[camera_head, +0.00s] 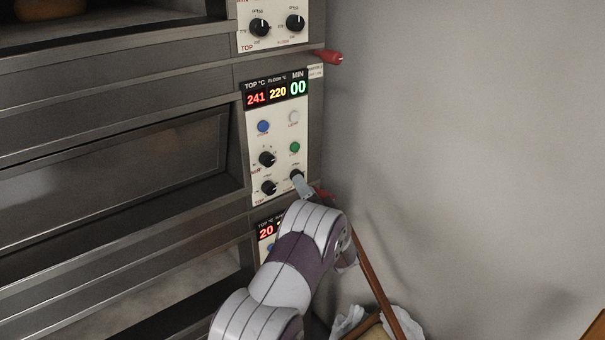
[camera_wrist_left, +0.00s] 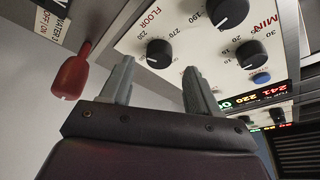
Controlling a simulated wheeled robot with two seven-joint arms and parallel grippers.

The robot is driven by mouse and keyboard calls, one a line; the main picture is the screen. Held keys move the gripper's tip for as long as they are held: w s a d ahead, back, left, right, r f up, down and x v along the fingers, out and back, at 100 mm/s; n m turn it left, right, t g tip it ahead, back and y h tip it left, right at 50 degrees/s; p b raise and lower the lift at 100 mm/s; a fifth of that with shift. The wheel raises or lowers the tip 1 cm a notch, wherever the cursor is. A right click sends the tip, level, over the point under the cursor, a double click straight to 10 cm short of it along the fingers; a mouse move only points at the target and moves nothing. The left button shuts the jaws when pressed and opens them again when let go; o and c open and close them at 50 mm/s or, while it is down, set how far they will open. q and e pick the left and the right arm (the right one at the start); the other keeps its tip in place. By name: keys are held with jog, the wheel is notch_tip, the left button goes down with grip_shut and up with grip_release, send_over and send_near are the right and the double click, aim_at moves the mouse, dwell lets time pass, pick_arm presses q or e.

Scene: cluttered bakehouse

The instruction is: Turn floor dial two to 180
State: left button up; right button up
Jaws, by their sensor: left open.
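The black floor dial of the middle oven deck (camera_head: 295,173) sits at the lower right of its white control panel, partly hidden behind my left gripper (camera_head: 300,182). In the left wrist view the floor dial (camera_wrist_left: 159,52) shows upside down beside the FLOOR label, with a pale pointer mark. My left gripper's two grey fingers (camera_wrist_left: 158,68) are open, one toward each side of the dial. I cannot tell whether they touch it. The panel's display (camera_head: 277,93) reads 241 top, 220 floor and 00 minutes. My right gripper is not in view.
The top dial (camera_head: 269,187) and the minutes dial (camera_head: 267,159) are close by on the left. A red handle (camera_wrist_left: 70,77) sticks out beside the panel. Other decks' panels lie above and below. A grey wall (camera_head: 460,120) stands at right.

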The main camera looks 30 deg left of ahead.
pick_arm(q)
jog(key=x, duration=0.3)
jog(key=shift+a+f+p, duration=0.15)
jog(key=shift+f+p, duration=0.05)
jog(key=shift+p, duration=0.15)
jog(key=shift+c, duration=0.9)
jog(key=shift+s+r, duration=0.1)
jog(key=c, duration=0.9)
jog(key=shift+o, duration=0.2)
jog(key=shift+w+d+n+g+y+b, duration=0.15)
jog(key=shift+n+g+y+b, duration=0.85)
jog(key=shift+n+b, duration=2.5)
jog(key=shift+w+d+n+g+y+b, duration=0.15)
jog(key=shift+n+g+y+b, duration=0.3)
jog(key=shift+n+g+b, duration=2.05)
jog(key=shift+w+d+n+g+y+b, duration=0.25)
jog(key=shift+n+y+b, duration=0.5)
jog(key=shift+n+b, duration=3.7)
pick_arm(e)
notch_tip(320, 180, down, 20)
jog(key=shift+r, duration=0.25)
pick_arm(q)
jog(key=shift+a+n+g, duration=0.2)
jog(key=shift+n+g, duration=0.05)
jog(key=shift+n, duration=0.1)
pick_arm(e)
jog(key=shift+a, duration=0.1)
pick_arm(q)
jog(key=o, duration=1)
